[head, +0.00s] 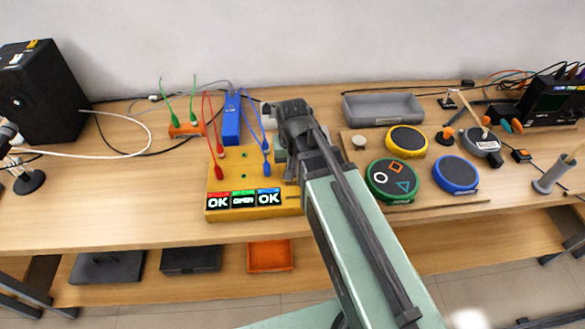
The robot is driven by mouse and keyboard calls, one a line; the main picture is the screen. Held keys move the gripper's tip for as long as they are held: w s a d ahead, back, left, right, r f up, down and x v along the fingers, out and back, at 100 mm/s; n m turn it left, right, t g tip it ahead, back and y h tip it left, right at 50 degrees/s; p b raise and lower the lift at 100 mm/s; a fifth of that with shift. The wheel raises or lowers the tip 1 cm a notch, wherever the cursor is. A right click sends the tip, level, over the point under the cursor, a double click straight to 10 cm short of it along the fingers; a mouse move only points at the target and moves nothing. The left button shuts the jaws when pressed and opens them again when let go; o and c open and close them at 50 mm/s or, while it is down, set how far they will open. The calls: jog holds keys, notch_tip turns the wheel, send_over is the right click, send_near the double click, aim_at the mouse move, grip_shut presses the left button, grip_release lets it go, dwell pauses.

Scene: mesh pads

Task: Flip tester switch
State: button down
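The tester is a yellow box (224,184) near the front edge of the table. Its front shows three labels: red "OK", green "OPEN" and blue "OK". Red leads (218,172) and blue leads (266,168) plug into its top, and two small green sockets between them look empty. Two green leads (167,90) stand at an orange block (188,130) behind it. My gripper (282,150) is at the tester's right side, mostly hidden by my own arm. The tester's switch cannot be made out, and the finger opening does not show.
A blue block (231,125) stands behind the tester. Right of my arm are green (392,180), yellow (407,141) and blue (456,174) round pads on a board, with a grey tray (383,108) behind.

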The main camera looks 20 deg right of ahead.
jog(key=shift+f, duration=0.15)
notch_tip(320, 180, up, 7)
jog(key=p, duration=0.7)
jog(key=shift+s, duration=0.1)
jog(key=s+n, duration=0.1)
jog(key=s, duration=0.1)
jog(key=s+n, duration=0.1)
jog(key=s, duration=0.2)
jog(key=shift+s+d, duration=0.15)
jog(key=shift+s, duration=0.05)
dwell(0.6)
